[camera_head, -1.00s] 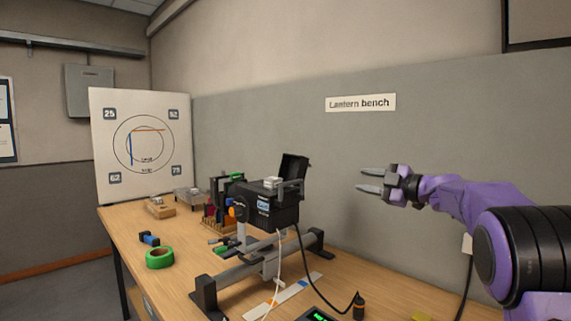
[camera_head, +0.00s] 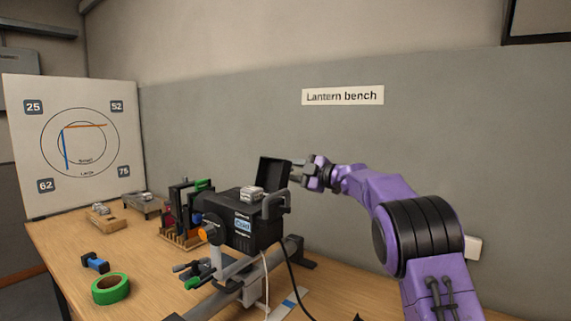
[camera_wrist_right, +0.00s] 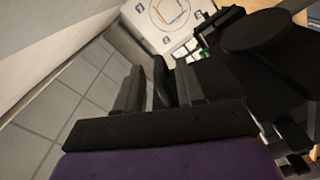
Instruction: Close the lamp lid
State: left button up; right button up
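The black lantern (camera_head: 240,225) sits on a grey rail on the bench. Its dark lid (camera_head: 274,171) stands raised, nearly upright, at the top of the housing. My right gripper (camera_head: 298,171) is at the lid's right edge, coming in from the right. In the right wrist view its two grey fingers (camera_wrist_right: 161,88) are spread apart, with a dark upright piece (camera_wrist_right: 161,80), probably the lid's edge, between them. Whether a finger touches it I cannot tell. My left gripper is not in view.
A grey handle (camera_head: 276,202) stands on the lantern's right side, close below my gripper. A small grey block (camera_head: 252,193) lies on top of the housing. Green tape (camera_head: 111,289) and a blue-black item (camera_head: 95,263) lie on the bench at left. A target board (camera_head: 75,145) stands behind.

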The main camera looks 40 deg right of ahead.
jog(key=shift+x, duration=0.9)
jog(key=shift+w+p, duration=0.3)
jog(key=shift+w, duration=0.05)
jog(key=shift+s, duration=0.1)
grip_shut()
jog(key=shift+a+r, duration=0.1)
